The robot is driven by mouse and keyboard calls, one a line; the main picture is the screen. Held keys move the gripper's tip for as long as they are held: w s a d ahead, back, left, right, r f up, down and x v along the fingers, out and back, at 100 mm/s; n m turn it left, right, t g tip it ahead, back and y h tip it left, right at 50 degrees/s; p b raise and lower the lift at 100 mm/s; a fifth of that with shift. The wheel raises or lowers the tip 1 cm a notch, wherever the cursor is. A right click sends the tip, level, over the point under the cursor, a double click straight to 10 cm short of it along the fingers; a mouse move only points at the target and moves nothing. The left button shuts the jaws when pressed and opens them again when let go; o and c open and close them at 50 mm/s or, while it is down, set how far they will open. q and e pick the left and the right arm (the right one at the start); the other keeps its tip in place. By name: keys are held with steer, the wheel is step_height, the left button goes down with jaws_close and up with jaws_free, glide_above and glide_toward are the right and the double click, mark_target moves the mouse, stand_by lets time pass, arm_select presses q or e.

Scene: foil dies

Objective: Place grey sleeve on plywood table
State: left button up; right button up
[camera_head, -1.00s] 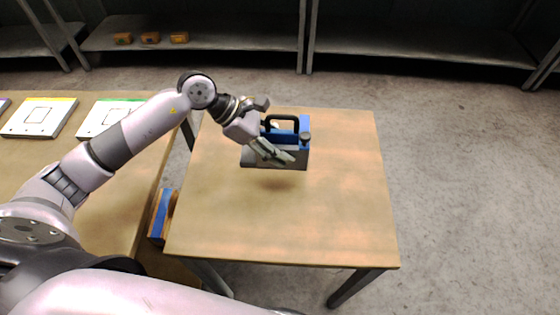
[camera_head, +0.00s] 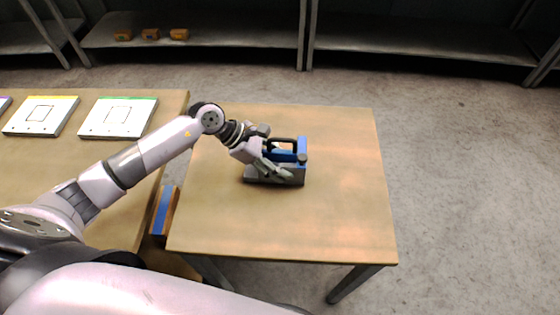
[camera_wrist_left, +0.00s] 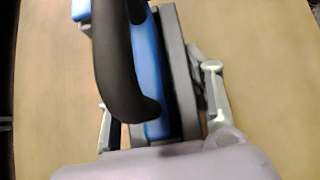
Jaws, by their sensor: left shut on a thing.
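The grey sleeve (camera_head: 297,179) is a box-like casing around a blue block (camera_head: 302,150) with a black handle on top. It sits at the far part of the plywood table (camera_head: 320,225), upright, and looks to be at or very near the tabletop; its underside is hidden. My left gripper (camera_head: 279,165) is shut on the sleeve, reaching in from the left. In the left wrist view the sleeve (camera_wrist_left: 182,75) lies between the two fingers, with the black handle (camera_wrist_left: 118,60) in front. My right gripper is not in view.
A second table (camera_head: 85,165) at the left holds white boards with coloured edges (camera_head: 118,118). A blue and wooden piece (camera_head: 163,212) is by the gap between the tables. Metal shelves with small orange boxes (camera_head: 151,34) stand behind. The plywood table's front and right are clear.

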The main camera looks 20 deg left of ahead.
arm_select(q)
steer(key=o, duration=1.4)
steer(key=shift+c, duration=0.2)
steer(key=shift+a+r, duration=0.15)
steer(key=b+v, duration=0.2)
steer(key=v, duration=0.9)
steer(key=shift+s+a+r, duration=0.15)
steer(key=shift+a+r, duration=0.1)
steer(key=shift+r, duration=0.05)
